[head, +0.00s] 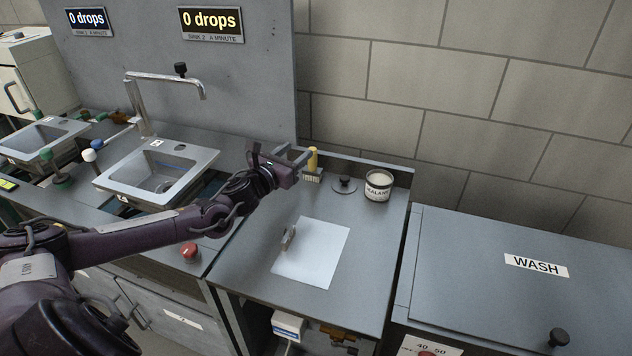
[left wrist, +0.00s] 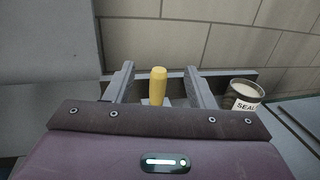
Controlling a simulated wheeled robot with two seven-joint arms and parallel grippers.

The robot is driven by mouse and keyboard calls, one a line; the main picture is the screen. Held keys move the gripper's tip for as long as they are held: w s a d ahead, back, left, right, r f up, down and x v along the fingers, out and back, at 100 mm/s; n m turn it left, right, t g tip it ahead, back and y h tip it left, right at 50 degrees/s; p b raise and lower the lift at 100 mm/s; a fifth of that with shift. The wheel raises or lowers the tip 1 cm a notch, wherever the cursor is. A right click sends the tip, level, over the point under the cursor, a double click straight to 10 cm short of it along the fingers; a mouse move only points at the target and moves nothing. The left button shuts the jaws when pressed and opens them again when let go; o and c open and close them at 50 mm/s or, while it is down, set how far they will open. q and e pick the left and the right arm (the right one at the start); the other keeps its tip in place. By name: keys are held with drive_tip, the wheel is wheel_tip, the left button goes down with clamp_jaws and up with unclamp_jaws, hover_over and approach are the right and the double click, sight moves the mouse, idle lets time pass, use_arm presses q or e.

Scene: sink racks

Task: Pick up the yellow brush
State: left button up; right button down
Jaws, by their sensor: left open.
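The yellow brush (head: 312,160) stands upright at the back of the counter, with its yellow handle up and pale bristles at the bottom. In the left wrist view the brush handle (left wrist: 158,86) shows between the two fingers, with a gap on each side. My left gripper (head: 296,156) is open at the brush, and its fingers (left wrist: 160,84) reach to either side of the handle without visibly gripping it. The lower part of the brush is hidden in the left wrist view by the gripper body. My right gripper is not in view.
A sealant can (head: 379,186) and a black knob (head: 344,184) stand right of the brush. A white sheet (head: 322,254) with a small metal piece lies on the counter in front. A sink (head: 116,186) with a tap is at left. A low back ledge runs behind the brush.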

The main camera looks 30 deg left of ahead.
use_arm(q)
drive_tip(key=b, duration=0.4)
approach(310, 164)
drive_tip(key=w, duration=0.3)
drive_tip(key=shift+w+a+r, duration=0.2)
drive_tip(key=shift+r, duration=0.15)
drive_tip(key=shift+w+f+b, duration=0.1)
drive_tip(key=shift+b, duration=0.2)
drive_tip(key=shift+w, duration=1.3)
drive_tip(key=w, duration=0.3)
drive_tip(key=w+p, duration=0.1)
drive_tip(key=w, duration=0.1)
drive_tip(key=shift+f, duration=0.3)
drive_tip(key=c, duration=1.1)
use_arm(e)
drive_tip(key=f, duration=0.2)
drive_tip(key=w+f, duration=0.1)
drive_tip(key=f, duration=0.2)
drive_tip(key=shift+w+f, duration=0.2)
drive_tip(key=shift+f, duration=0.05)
